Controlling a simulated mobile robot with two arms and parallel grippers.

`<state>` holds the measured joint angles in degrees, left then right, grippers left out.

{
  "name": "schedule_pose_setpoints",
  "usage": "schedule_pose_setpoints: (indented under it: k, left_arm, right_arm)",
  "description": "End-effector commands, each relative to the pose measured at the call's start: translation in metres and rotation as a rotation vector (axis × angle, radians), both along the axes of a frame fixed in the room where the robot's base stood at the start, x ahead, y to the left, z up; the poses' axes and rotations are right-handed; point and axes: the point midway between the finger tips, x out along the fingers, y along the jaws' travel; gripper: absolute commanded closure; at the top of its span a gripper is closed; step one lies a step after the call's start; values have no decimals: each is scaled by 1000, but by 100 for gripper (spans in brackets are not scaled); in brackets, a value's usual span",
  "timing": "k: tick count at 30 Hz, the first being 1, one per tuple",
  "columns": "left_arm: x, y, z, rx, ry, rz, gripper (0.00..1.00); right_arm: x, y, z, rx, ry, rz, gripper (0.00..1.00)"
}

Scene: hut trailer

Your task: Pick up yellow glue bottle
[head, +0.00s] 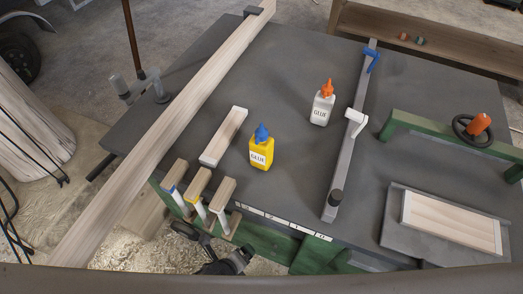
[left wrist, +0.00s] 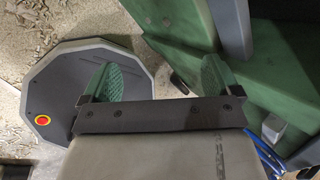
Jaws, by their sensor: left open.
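The yellow glue bottle (head: 261,149) with a blue cap stands upright on the grey worktable (head: 300,90), near its front edge, in the head view. Its white label faces me. My left gripper (left wrist: 158,75) is open and empty in the left wrist view, with its green-padded fingers apart over the floor. The bottle does not show in that view. In the head view, dark gripper-like parts show low in front of the table edge, below the bottle and apart from it. My right gripper is not in view.
A white glue bottle (head: 322,104) with an orange cap stands behind and right. A wooden block (head: 223,136) lies left of the yellow bottle. Several wooden-handled tools (head: 197,184) hang at the front edge. A long plank (head: 180,118) crosses the left; a metal clamp bar (head: 348,145) lies right.

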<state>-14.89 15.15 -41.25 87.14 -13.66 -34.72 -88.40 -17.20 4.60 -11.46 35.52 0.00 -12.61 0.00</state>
Motion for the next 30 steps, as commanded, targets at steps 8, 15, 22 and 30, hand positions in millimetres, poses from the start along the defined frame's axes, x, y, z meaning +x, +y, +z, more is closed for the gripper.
schedule_pose_setpoints:
  k: [8,15,22,30]
  left_arm:
    - [12,-64,133,296,-449,-690,8]
    - [90,-43,221,545,-793,-820,8]
    - [137,-23,248,570,-869,-736,8]
    - [175,-37,237,569,-877,-720,8]
  right_arm:
    - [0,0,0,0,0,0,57]
    - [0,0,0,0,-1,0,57]
    - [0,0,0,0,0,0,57]
    - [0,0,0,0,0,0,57]
